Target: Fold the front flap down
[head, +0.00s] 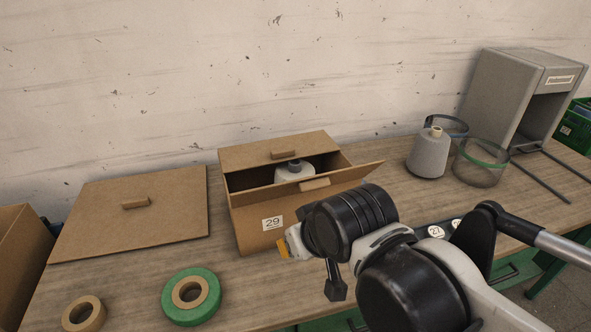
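A brown cardboard carton (256,222) with a "29" label stands on the table in the head view. Its front flap (345,176) bears a small raised tab (313,184) and slants along the front of the opening, its right corner jutting past the box. The back flap (240,157), with a similar tab, lies at the rear of the opening. A white cone with a dark top (294,171) shows inside. My gripper (308,266) is in front of the carton's lower right, which my wrist hides. Contact with the carton and the finger opening cannot be made out.
A flat cardboard panel (95,225) lies left of the carton. A green tape roll (170,303) and a tan roll (75,318) lie in front. At right stand a grey cone (430,158), clear ring-like containers (478,171) and a grey cabinet (500,85).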

